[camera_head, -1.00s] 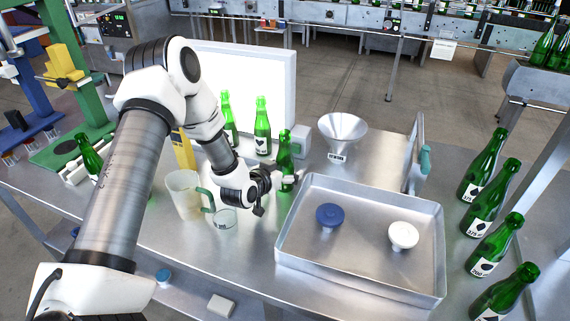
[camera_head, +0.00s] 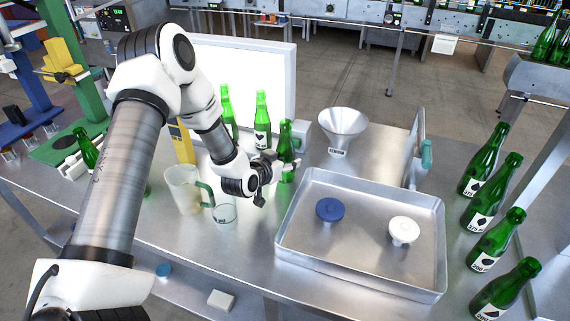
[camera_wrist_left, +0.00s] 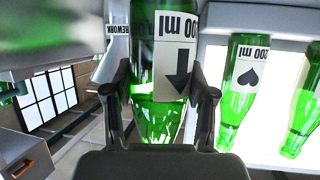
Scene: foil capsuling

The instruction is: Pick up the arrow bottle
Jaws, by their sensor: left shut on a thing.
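The arrow bottle (camera_head: 285,145) is green glass with a white label. In the left wrist view the arrow bottle (camera_wrist_left: 155,120) shows a black arrow and "200 ml", upside down in that picture. My left gripper (camera_head: 280,168) is shut around it, and in the wrist view the gripper (camera_wrist_left: 160,88) has one finger on each side of the glass. The bottle stands about upright, just left of the funnel. The gripper hides part of its lower body, and I cannot tell how far its base is from the table. My right gripper is not in view.
Two green bottles stand by the bright panel (camera_head: 270,75), one a spade bottle (camera_wrist_left: 242,90). A funnel (camera_head: 342,125) and a metal tray (camera_head: 360,279) with blue and white stoppers are to the right. A jug (camera_head: 183,190) and glass (camera_head: 225,214) stand near my arm. Several bottles line the right side.

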